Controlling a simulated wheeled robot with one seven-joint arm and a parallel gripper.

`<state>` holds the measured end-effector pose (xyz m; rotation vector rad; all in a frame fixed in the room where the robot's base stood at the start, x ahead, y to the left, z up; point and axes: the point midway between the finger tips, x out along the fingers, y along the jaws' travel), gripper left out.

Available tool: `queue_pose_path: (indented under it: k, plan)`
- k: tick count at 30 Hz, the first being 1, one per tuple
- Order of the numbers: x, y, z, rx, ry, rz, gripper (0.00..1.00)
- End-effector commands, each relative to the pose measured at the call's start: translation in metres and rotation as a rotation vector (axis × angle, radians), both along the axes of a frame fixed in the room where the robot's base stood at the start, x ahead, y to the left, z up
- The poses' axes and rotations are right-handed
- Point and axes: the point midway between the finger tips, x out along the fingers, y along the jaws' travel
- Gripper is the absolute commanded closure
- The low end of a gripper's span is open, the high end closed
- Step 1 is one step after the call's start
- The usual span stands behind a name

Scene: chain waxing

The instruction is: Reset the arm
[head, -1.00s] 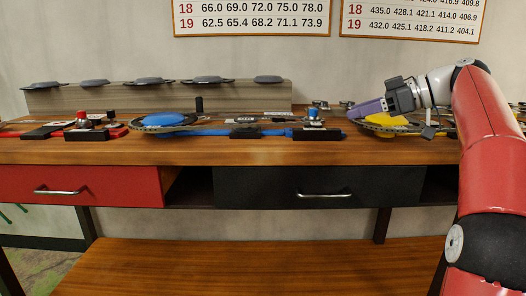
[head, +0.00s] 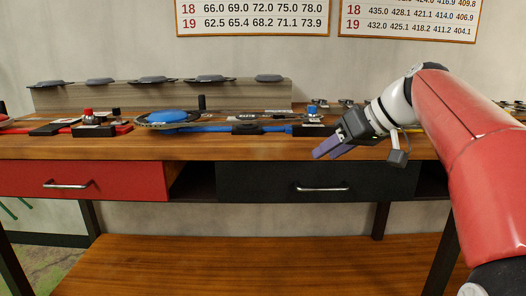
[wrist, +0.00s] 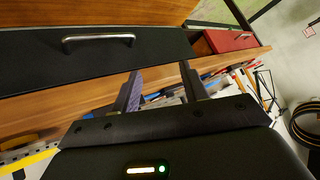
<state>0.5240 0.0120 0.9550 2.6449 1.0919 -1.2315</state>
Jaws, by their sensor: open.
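My gripper (head: 328,148) is open and empty in the head view. Its purple-grey fingers point down and left, in front of the bench's front edge and above the black drawer (head: 300,189). My arm comes in from the right. In the wrist view both fingers of my gripper (wrist: 160,78) show apart with nothing between them. The black drawer also shows in the wrist view (wrist: 60,62), with the bench edge running behind the fingers. The picture there looks turned over.
A blue-handled chain tool (head: 215,128) and a red-handled one (head: 72,130) lie on the wooden bench top (head: 200,148). A grey block (head: 160,95) with several dark discs stands at the back. A red drawer (head: 110,180) is at left. The lower shelf (head: 250,262) is bare.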

Motion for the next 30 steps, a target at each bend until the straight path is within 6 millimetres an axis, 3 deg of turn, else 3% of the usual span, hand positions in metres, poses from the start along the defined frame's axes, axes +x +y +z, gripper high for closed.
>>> queue_pose_path:
  k: [3,6,12,15,21,30]
  plan:
    - [-0.047,0.017,-0.035,-0.077,0.101,-0.134,0.56]
    - [-0.092,0.019,-0.074,-0.148,0.172,-0.266,0.56]
    - [-0.180,0.008,-0.157,-0.270,0.222,-0.486,0.56]
    - [-0.212,0.000,-0.193,-0.308,0.217,-0.556,0.56]
    - [-0.244,-0.011,-0.233,-0.342,0.200,-0.622,0.56]
    - [-0.247,-0.012,-0.239,-0.346,0.199,-0.630,0.56]
